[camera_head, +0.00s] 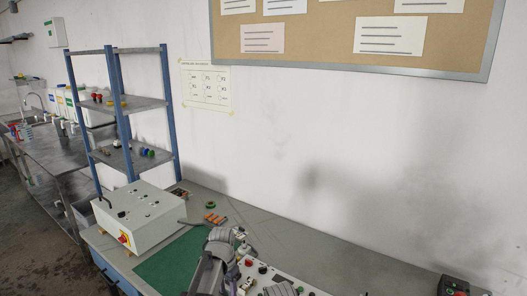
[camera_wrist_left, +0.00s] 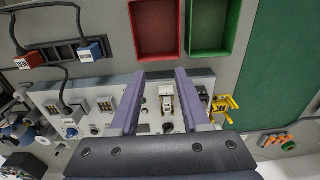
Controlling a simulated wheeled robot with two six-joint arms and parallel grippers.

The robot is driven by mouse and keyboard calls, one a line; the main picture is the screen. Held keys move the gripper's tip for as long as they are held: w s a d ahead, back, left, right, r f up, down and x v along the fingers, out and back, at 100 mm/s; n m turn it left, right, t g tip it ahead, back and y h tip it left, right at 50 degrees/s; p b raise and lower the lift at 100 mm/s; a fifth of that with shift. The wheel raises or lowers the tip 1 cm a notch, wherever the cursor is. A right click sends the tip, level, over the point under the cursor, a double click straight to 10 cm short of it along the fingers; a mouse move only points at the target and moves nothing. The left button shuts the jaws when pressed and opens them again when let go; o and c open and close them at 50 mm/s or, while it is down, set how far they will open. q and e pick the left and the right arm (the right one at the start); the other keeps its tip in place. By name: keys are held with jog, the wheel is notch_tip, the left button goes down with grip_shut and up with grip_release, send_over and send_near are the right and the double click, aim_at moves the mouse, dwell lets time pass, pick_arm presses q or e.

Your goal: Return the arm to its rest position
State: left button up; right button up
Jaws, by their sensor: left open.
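My left arm (camera_head: 212,262) comes up from the bottom edge in the head view, over the front of the bench. In the left wrist view my left gripper (camera_wrist_left: 160,73) shows two purple fingers, spread apart with nothing between them. They hang over a light grey panel (camera_wrist_left: 89,85) with connectors, knobs and cables. The panel also shows at the bottom of the head view, partly hidden by the arm. My right gripper is in neither view.
A red tray (camera_wrist_left: 155,55) and a green tray (camera_wrist_left: 207,52) lie beyond the fingers. A green mat (camera_head: 166,262) and a control box (camera_head: 142,216) with a red-yellow switch occupy the bench's left. Blue-post shelves (camera_head: 118,103) stand behind. The bench (camera_head: 312,250) is mostly clear toward the right.

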pick_arm(q)
jog(key=s+a+n, duration=0.3)
jog(key=s, duration=0.4)
jog(key=s+a+n, duration=0.2)
jog(key=s+n, duration=0.1)
jog(key=s, duration=0.5)
jog(key=s+d+m, duration=0.1)
jog(key=s+d, duration=0.1)
jog(key=d, duration=0.3)
jog(key=s+d+m+y, duration=0.1)
jog(key=s+d+m, duration=0.1)
jog(key=d, duration=0.3)
jog(key=shift+s+d+g, duration=0.3)
jog(key=shift+s+d, duration=0.05)
jog(key=shift+s, duration=0.45)
